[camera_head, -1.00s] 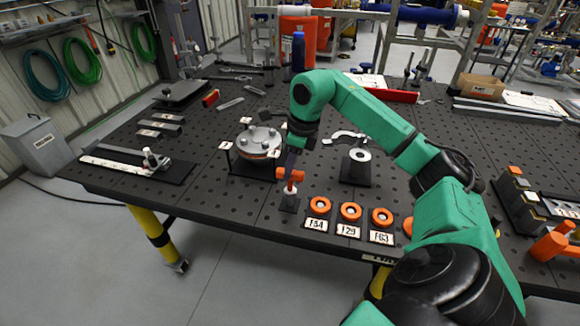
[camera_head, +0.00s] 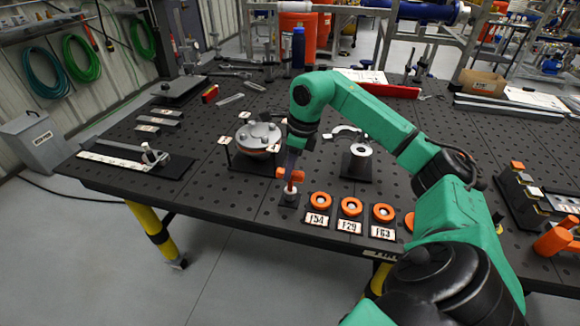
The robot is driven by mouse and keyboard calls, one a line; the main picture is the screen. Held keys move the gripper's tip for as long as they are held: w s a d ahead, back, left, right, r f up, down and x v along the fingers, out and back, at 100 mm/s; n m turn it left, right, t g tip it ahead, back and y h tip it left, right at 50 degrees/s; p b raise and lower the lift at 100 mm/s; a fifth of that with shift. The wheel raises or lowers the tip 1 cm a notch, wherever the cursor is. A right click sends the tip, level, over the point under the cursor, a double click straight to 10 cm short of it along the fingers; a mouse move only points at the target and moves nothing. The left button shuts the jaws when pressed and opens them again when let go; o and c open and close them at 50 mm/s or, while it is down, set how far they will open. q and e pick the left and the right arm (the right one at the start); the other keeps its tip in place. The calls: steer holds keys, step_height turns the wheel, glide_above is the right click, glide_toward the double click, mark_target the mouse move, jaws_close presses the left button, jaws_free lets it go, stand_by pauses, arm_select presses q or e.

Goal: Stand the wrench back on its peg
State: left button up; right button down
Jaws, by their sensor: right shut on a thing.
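The wrench (camera_head: 288,174) shows as a small orange handle with a thin reddish shank below it. My right gripper (camera_head: 294,164) comes down from above and is shut on it. The wrench is roughly upright over a small dark block with a pale peg (camera_head: 290,190), near the front edge of the bench. The shank's lower end meets or overlaps the peg in this view; I cannot tell whether it is seated. The gripper's fingers are dark and partly hidden by the wrist. My left gripper is not in view.
Orange rings (camera_head: 351,206) on labelled plates sit just right of the peg. A round bolted flange (camera_head: 258,138) on a stand is behind left, and a black stand with a pale ring (camera_head: 359,160) behind right. Bare perforated bench top (camera_head: 225,195) lies to the left.

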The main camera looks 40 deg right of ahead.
steer(key=shift+f, duration=0.35)
steer(key=c, duration=0.6)
jaws_free()
steer(key=shift+o, duration=0.3)
steer(key=shift+o, duration=0.9)
